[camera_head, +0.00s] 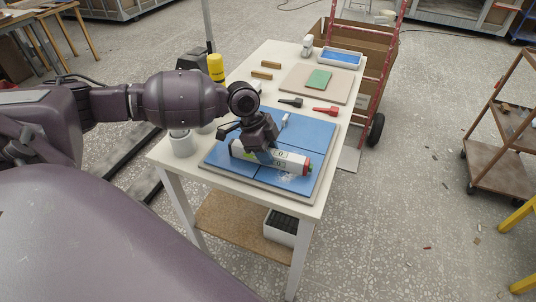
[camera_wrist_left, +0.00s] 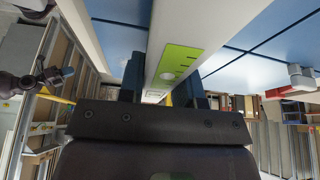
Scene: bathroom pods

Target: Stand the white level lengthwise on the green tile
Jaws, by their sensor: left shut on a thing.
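The white level (camera_head: 293,162) with its red end cap is at the blue-tiled panel (camera_head: 313,131) on the near part of the table. My left gripper (camera_head: 260,150) is shut on the level around its middle, from above. I cannot tell whether the level touches the tiles. In the left wrist view the level (camera_wrist_left: 210,18), with a green marked patch, runs between the fingers of my left gripper (camera_wrist_left: 160,88). The green tile (camera_head: 319,79) lies flat on a beige board (camera_head: 298,86) toward the far end of the table.
A red tool (camera_head: 325,111) and a black tool (camera_head: 291,102) lie between the panel and the board. A red hand truck (camera_head: 392,60) is behind.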

